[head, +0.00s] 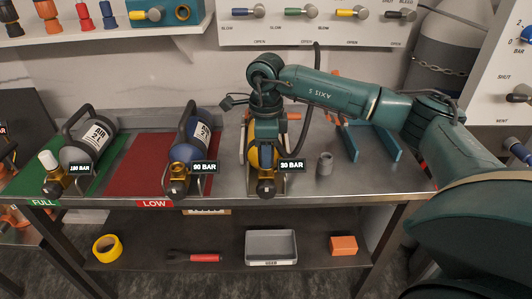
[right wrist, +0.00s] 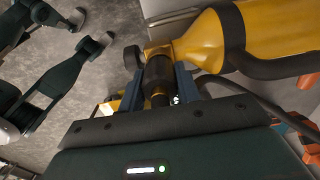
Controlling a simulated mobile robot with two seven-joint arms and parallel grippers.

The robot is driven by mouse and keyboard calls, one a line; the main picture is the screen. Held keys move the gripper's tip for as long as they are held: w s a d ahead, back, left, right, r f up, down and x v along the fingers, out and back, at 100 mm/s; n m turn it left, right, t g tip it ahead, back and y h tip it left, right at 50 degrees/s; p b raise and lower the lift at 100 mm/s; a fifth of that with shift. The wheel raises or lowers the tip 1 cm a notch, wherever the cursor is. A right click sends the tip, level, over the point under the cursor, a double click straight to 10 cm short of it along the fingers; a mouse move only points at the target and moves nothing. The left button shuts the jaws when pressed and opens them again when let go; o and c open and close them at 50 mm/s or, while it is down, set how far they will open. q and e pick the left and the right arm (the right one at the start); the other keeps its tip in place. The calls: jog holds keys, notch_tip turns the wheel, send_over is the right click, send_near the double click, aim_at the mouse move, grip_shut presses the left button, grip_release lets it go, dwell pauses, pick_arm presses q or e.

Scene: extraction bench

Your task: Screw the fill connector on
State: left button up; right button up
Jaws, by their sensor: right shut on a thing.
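The yellow cylinder (head: 256,157), labelled 30 BAR, lies in a cradle mid-bench with its brass valve (head: 266,186) toward the front edge. It fills the upper right of the right wrist view (right wrist: 270,30). My right gripper (right wrist: 160,92) is shut on the dark, round fill connector (right wrist: 158,70), with a finger on either side. The connector sits against the cylinder's valve end. I cannot tell how far its thread is engaged. In the head view my right wrist hides the gripping point.
A grey cylinder (head: 92,140) lies on the green FULL mat and a blue one (head: 192,135) on the red LOW mat. A small grey cap (head: 325,163) and a teal stand (head: 368,142) stand to the right. A black hose (head: 305,130) loops beside my arm.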

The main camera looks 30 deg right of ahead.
jog(key=m+p, duration=0.1)
jog(key=m, duration=0.6)
jog(key=shift+m, duration=0.4)
jog(key=m+p, duration=0.1)
jog(key=m, duration=0.3)
jog(key=shift+m, duration=0.3)
jog(key=m+p, duration=0.1)
jog(key=m, duration=0.2)
jog(key=o, duration=1.1)
